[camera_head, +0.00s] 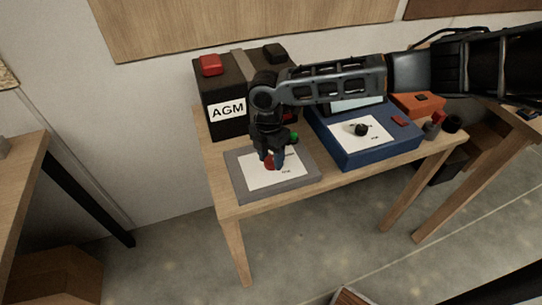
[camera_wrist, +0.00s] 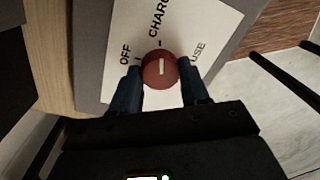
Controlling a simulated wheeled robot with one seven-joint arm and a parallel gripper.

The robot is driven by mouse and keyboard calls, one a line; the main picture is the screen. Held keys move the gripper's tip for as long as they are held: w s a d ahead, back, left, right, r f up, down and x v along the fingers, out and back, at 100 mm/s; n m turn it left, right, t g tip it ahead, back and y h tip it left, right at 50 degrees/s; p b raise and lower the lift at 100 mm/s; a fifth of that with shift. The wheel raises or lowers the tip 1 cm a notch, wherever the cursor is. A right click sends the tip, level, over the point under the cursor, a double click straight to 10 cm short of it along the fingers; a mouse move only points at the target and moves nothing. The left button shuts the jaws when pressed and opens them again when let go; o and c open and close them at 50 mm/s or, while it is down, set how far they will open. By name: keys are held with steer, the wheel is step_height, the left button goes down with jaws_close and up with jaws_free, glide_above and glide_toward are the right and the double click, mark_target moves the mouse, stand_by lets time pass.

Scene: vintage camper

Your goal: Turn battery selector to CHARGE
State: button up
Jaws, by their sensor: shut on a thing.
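The battery selector is a red round knob (camera_wrist: 160,70) with a white pointer line, on a white label plate (camera_wrist: 210,25) marked OFF at left, CHARGE at top and USE at right. Its pointer line lies nearly in line with the short tick under CHARGE. The plate sits on a grey panel (camera_head: 240,190) on the table. My gripper (camera_wrist: 163,78) has one blue finger on each side of the knob and is shut on it. In the head view my gripper (camera_head: 272,160) comes down over the knob and hides part of it.
A black AGM battery (camera_head: 222,127) with a red terminal cap stands behind the panel. A blue box (camera_head: 370,153) with a black knob sits to the right, with an orange box (camera_head: 420,104) behind it. The wooden table's (camera_head: 290,200) front strip is bare.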

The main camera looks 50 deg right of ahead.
mark_target(270, 158)
steer(key=o, duration=1.1)
steer(key=shift+c, duration=0.2)
steer(key=shift+w+r+b, duration=0.15)
steer(key=shift+r+b, duration=0.05)
steer(key=shift+r, duration=1.75)
steer(key=shift+w+r+b, duration=0.1)
steer(key=shift+r+b, duration=0.1)
steer(key=shift+r, duration=1.75)
steer(key=shift+d, duration=0.15)
